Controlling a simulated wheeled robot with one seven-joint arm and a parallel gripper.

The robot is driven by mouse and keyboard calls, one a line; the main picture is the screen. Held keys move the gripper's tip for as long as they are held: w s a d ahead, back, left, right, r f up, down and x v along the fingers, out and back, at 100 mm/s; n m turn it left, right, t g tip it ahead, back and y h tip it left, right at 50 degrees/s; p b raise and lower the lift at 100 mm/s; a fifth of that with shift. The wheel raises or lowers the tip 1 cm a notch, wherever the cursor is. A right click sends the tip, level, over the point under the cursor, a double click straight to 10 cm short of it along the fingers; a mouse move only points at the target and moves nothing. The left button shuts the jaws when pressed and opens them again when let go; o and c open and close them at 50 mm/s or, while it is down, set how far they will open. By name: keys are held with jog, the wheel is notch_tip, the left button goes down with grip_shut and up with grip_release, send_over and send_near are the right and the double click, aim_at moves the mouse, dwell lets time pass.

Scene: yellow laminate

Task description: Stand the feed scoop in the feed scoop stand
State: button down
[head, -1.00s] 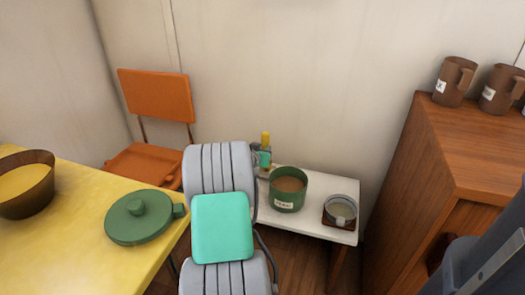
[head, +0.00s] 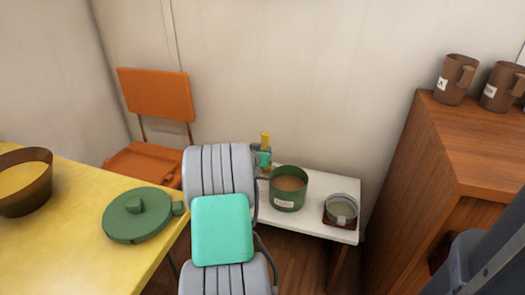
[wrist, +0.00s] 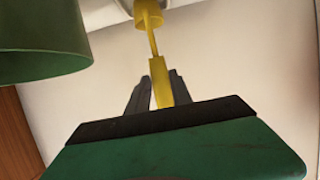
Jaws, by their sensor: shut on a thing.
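My gripper (head: 263,158) is at the back left of the low white table, behind my arm. In the wrist view its dark fingers (wrist: 158,84) are shut on the yellow handle of the feed scoop (wrist: 152,40). The scoop's wider yellow end (wrist: 148,13) is away from the fingers, close to a pale surface; I cannot tell if it touches. In the head view yellow (head: 265,138) shows above the gripper. A round grey holder on a dark brown base (head: 340,211), at the table's right, may be the feed scoop stand; I cannot be sure.
A green labelled canister (head: 288,190) with brown contents stands just right of my gripper; it is close in the wrist view (wrist: 40,45). The white table (head: 310,222) is bare in front. A wooden cabinet (head: 410,180) borders the right. A yellow table (head: 60,255) is left.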

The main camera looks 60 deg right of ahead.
jog(key=shift+f+b, duration=0.2)
jog(key=shift+b, duration=0.15)
jog(key=shift+f+b, duration=0.35)
jog(key=shift+b, duration=0.05)
dwell(0.3)
jog(key=c, duration=1.8)
grip_release()
jog(key=o, duration=0.3)
jog(key=shift+o, duration=0.6)
jog(key=o, duration=0.5)
jog(key=shift+c, duration=0.2)
